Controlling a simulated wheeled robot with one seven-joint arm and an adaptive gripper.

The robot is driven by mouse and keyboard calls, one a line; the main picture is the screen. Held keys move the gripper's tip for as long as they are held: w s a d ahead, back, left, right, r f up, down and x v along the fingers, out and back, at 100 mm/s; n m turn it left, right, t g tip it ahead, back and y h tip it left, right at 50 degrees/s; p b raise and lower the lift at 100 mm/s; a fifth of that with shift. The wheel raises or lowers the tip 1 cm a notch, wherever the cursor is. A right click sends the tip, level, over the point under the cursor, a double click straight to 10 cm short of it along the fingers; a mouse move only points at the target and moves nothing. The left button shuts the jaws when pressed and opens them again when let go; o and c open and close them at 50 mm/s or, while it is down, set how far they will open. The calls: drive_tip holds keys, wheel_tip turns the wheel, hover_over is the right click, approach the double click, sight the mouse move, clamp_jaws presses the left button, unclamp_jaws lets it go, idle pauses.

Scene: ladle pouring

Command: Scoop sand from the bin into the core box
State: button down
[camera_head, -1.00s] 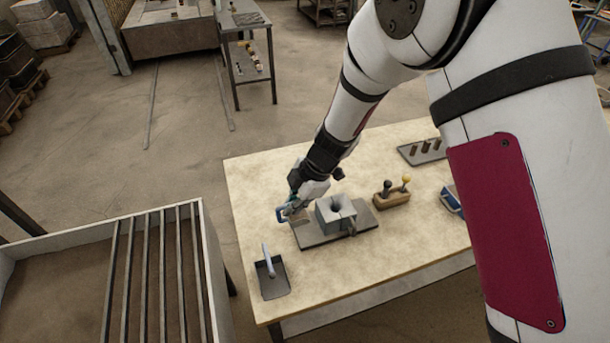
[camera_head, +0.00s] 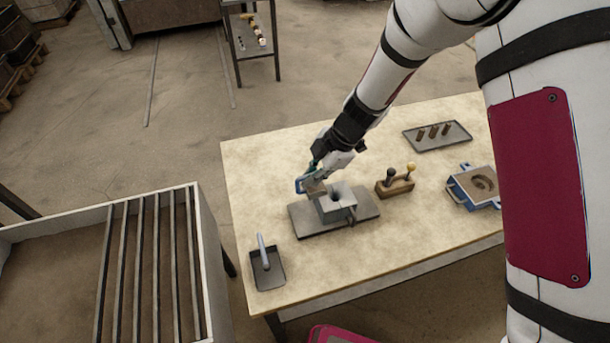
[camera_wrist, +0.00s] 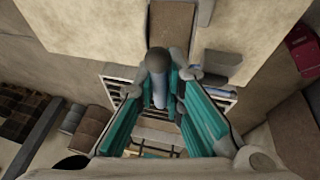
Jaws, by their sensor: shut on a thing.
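The core box (camera_head: 345,208) is a grey block with a round hole in its top, standing on a dark grey plate (camera_head: 365,203) on the table. My gripper (camera_head: 317,180) is at its upper left, shut on the scoop. In the wrist view, the scoop's grey handle (camera_wrist: 159,92) with a dark round end lies between my teal fingers. The bin (camera_head: 212,270) at the left has pale walls, slats across it and brown sand inside.
A dark tray (camera_head: 278,280) with a light-handled tool is at the table's front left. A wooden block with two knobs (camera_head: 397,188) stands right of the core box. A blue-framed mould (camera_head: 458,197) and a tray of brown rods (camera_head: 411,137) are farther right.

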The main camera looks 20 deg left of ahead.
drive_tip(key=shift+w+d+f+b, duration=0.15)
drive_tip(key=shift+w+d+b, duration=0.2)
drive_tip(key=shift+w+d, duration=0.8)
drive_tip(key=d+g+y+b, duration=0.1)
drive_tip(key=y, duration=0.1)
drive_tip(key=w+d+g+y+b, duration=0.1)
drive_tip(key=shift+w+g+y, duration=0.2)
drive_tip(key=shift+g+y, duration=0.2)
drive_tip(key=shift+w+d+f+m+b, duration=0.1)
drive_tip(key=shift+w+d+m+b, duration=0.2)
drive_tip(key=shift+b, duration=0.5)
drive_tip(key=shift+w+d+f+g+y+b, duration=0.15)
drive_tip(key=shift+w+d+g+y+b, duration=0.3)
drive_tip(key=shift+g+y+b, duration=0.55)
drive_tip(key=shift+w+d+y+b, duration=0.15)
drive_tip(key=shift+d+y+b, duration=0.3)
drive_tip(key=shift+b, duration=0.7)
